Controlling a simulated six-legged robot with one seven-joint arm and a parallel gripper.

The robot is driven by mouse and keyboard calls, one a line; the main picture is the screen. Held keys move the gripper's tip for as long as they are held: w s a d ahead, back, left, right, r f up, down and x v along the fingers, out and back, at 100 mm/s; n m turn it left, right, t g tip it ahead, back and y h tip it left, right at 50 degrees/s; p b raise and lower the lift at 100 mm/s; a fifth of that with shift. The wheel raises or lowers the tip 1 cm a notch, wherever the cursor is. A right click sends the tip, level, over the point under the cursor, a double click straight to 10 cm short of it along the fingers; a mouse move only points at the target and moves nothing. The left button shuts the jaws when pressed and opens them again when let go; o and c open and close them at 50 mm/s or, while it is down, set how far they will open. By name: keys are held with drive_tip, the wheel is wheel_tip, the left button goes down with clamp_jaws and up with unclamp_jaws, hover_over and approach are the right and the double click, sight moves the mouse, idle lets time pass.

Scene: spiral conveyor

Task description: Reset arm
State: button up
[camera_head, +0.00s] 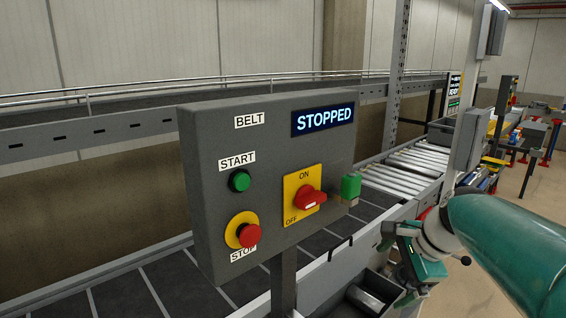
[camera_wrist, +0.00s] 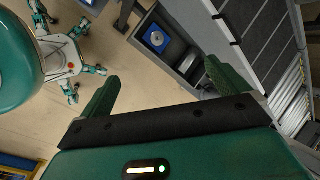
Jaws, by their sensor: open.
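My gripper (camera_wrist: 158,92) is open in the wrist view, with two dark green ridged fingers spread apart and nothing between them. In the head view my gripper (camera_head: 405,265) is at the lower right, right of the control panel and apart from it, at the end of my teal arm. Its fingertips are hard to make out there. The grey control panel (camera_head: 215,170) has a display (camera_head: 323,119) reading STOPPED. It carries a green START button (camera_head: 239,181), a red STOP button (camera_head: 249,235) and a red rotary switch (camera_head: 309,198) on a yellow ON/OFF plate.
A dark belt (camera_head: 190,285) runs behind the panel to a roller section (camera_head: 405,172). A green block (camera_head: 350,187) shows at the panel's right edge. In the wrist view a grey bin (camera_wrist: 180,48) holds a blue round-marked item (camera_wrist: 156,38).

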drive_tip(key=s+a+f+n+h, duration=0.1)
drive_tip(key=s+a+f+n, duration=0.1)
drive_tip(key=s+n, duration=0.6)
drive_tip(key=s+a+f+n+t+h, duration=0.1)
drive_tip(key=s+a+n, duration=0.3)
drive_tip(key=s+n, duration=0.4)
drive_tip(key=shift+s+a+f+n+h, duration=0.35)
drive_tip(key=shift+s+f+h, duration=0.1)
drive_tip(key=shift+f+h, duration=0.15)
idle(0.6)
